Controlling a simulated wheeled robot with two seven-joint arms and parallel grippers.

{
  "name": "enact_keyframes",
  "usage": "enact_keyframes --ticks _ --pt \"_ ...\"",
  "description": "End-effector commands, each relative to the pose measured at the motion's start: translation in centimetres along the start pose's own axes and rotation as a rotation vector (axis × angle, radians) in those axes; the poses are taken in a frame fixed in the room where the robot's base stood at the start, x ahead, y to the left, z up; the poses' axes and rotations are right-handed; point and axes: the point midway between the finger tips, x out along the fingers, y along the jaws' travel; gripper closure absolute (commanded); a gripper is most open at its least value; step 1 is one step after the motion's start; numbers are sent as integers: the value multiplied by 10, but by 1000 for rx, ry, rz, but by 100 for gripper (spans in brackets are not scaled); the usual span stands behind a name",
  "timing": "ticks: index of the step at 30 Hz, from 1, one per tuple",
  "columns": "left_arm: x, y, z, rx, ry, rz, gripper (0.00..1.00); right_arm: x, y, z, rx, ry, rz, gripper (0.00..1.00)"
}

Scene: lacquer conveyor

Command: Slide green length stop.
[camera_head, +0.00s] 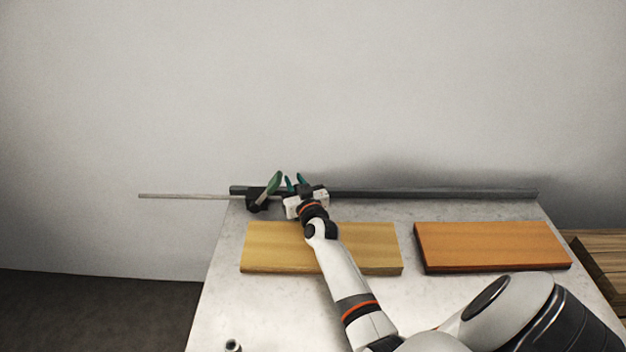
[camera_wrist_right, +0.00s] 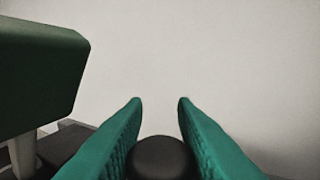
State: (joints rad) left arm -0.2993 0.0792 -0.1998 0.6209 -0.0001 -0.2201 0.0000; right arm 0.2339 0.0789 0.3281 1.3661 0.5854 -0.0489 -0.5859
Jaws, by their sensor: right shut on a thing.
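The green length stop (camera_head: 274,183) stands at the left end of the dark rail, with a green tilted handle above a black body (camera_head: 258,199). In the right wrist view its dark green block (camera_wrist_right: 40,68) fills the left side, beside the fingers and apart from them. My right gripper (camera_head: 295,181) is at the rail just right of the green handle. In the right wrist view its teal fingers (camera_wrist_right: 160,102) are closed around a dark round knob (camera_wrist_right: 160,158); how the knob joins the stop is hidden. My left gripper is out of view.
The dark rail (camera_head: 430,194) runs along the table's back edge, clear to the right of my gripper. A thin rod (camera_head: 185,196) sticks out past its left end. A yellowish board (camera_head: 265,245) and an orange-brown board (camera_head: 490,245) lie on the pale table (camera_head: 235,300).

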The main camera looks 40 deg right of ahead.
Motion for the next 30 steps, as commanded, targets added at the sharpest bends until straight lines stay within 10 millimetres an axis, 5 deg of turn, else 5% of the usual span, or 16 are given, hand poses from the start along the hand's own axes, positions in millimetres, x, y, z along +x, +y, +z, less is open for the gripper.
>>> enact_keyframes --ticks 9,10,14,23,30 --pt "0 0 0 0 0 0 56 1 7 -1 0 3 7 100" --pt "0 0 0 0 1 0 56 1 7 -1 1 3 7 74" --pt "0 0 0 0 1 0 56 1 6 -1 0 2 6 54" --pt "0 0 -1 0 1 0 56 0 5 0 -1 1 4 54" --pt "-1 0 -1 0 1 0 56 -33 5 -1 0 3 3 54"
